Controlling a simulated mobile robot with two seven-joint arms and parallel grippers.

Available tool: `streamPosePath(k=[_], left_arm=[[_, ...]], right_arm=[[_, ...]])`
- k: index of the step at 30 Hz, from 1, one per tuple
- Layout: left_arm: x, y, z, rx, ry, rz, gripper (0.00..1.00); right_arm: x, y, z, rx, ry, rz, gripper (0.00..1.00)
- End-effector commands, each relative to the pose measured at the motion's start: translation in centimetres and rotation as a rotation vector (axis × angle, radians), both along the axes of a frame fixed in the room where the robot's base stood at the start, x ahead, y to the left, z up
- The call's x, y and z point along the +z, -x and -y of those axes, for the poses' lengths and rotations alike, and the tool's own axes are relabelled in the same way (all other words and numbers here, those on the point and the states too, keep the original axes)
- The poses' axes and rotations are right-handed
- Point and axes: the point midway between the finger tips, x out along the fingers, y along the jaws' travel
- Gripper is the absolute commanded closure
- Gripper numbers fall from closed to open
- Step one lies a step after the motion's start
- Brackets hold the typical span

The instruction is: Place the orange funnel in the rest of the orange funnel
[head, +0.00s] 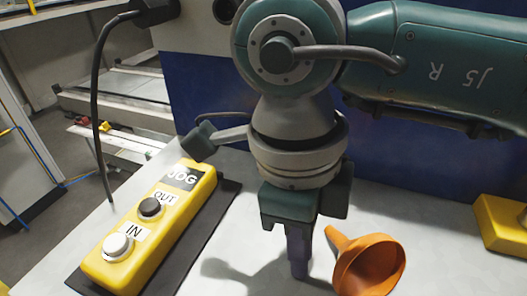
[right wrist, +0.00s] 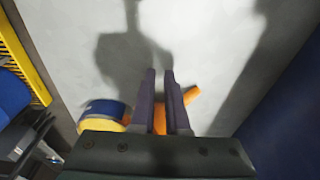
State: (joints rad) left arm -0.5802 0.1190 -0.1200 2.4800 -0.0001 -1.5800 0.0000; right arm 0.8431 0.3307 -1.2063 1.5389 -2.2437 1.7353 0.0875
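The orange funnel (head: 372,262) lies on its side on the light table in the head view, its spout toward the upper left and its wide mouth toward the lower right. My right gripper (head: 299,268) points down just left of it, apart from it in the picture. In the right wrist view, parts of the funnel (right wrist: 191,95) show behind the fingers. The right fingers (right wrist: 160,72) have a narrow gap with nothing held between them. The funnel's rest cannot be made out for certain. My left gripper is not in view.
A yellow button box (head: 150,232) marked JOG, OUT and IN stands on a dark plate at the left. A yellow block (head: 500,226) is at the right edge. A blue panel (head: 430,165) closes the table's back. A blue and yellow round thing (right wrist: 104,110) shows in the right wrist view.

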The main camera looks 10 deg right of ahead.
Motion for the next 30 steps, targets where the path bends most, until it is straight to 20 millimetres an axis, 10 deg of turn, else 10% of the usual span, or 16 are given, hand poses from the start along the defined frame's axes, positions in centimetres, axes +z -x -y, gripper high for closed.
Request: streamPosePath(k=[22, 30], left_arm=[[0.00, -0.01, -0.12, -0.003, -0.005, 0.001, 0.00], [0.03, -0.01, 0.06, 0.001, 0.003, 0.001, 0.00]], right_arm=[[0.00, 0.00, 0.00, 0.000, 0.000, 0.000, 0.01], [0.11, -0.02, -0.01, 0.000, 0.000, 0.000, 0.00]])
